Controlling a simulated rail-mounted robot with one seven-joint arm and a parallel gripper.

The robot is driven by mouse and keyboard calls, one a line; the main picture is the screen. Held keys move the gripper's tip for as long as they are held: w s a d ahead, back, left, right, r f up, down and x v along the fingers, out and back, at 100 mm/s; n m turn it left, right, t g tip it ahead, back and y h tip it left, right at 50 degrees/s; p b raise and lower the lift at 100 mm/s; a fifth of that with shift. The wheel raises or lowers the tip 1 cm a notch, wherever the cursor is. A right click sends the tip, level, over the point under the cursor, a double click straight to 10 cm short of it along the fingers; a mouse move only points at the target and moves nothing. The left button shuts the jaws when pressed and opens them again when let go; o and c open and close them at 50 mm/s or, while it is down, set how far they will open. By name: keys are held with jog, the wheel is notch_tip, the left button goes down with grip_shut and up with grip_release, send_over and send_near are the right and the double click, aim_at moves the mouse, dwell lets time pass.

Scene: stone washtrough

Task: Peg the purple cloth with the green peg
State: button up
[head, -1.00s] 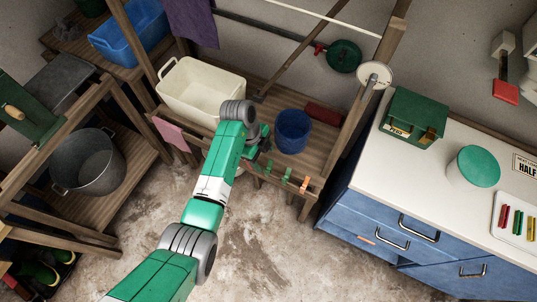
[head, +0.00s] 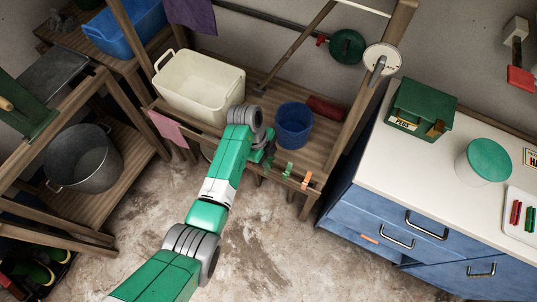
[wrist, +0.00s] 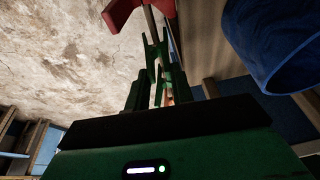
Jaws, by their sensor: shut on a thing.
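The purple cloth (head: 192,14) hangs at the top of the head view, cut off by the frame edge. My gripper (head: 266,160) is at the front edge of the wooden stand, well below and to the right of the cloth. In the wrist view my gripper (wrist: 157,88) is shut on a slim green peg (wrist: 153,52) that points away from the palm. Another green peg (head: 288,170) and an orange peg (head: 306,180) sit on the stand's front edge, right of my gripper. The held peg is hard to separate from my gripper in the head view.
A cream tub (head: 198,88) and a blue bucket (head: 294,124) stand on the wooden stand (head: 232,140) near my gripper. The bucket is also close in the wrist view (wrist: 275,45). A pink cloth (head: 172,129) hangs at the left. A red piece (wrist: 138,12) shows beyond the peg.

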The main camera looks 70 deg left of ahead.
dwell(0.3)
notch_tip(320, 180, up, 6)
jog(key=p, duration=0.5)
dwell(0.3)
jog(key=shift+s+d, duration=0.1)
